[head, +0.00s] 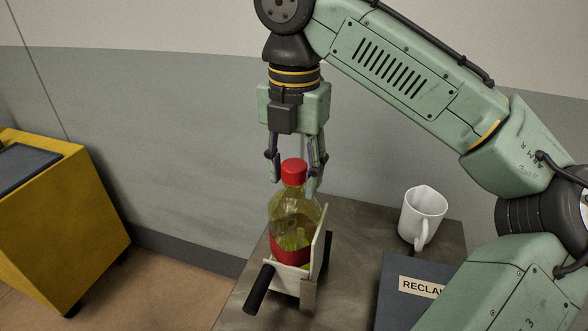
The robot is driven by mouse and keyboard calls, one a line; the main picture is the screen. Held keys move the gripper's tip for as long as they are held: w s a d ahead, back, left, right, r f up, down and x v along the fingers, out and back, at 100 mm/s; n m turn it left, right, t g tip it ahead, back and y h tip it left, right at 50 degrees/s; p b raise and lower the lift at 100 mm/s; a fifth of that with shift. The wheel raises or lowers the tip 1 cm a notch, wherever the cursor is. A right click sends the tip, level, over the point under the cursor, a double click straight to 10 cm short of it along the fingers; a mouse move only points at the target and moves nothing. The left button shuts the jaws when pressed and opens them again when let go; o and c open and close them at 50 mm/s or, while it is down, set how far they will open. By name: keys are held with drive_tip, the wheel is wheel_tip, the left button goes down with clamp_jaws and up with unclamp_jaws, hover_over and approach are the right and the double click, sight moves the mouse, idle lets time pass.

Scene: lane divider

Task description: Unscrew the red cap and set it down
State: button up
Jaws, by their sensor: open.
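A clear bottle (296,217) with yellow-green liquid and a red band stands upright in a pale holder (319,250) with black handles. The red cap (294,172) sits on top of the bottle's neck. My gripper (295,178) points down over the bottle. Its fingers are spread apart, one on the left and one on the right of the cap. The left finger shows a gap to the cap; whether the right finger touches it I cannot tell.
The holder stands on a dark grey table (353,225). A white mug (422,216) and a dark blue book or box (398,294) with a label are to the right. A yellow cabinet (75,220) stands at the far left, apart from the table.

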drive_tip(key=shift+c, duration=0.2)
drive_tip(key=c, duration=0.7)
drive_tip(key=shift+n, duration=0.3)
drive_tip(key=shift+c, duration=0.3)
drive_tip(key=shift+n, duration=0.6)
drive_tip(key=shift+n, duration=0.8)
drive_tip(key=shift+n, duration=0.9)
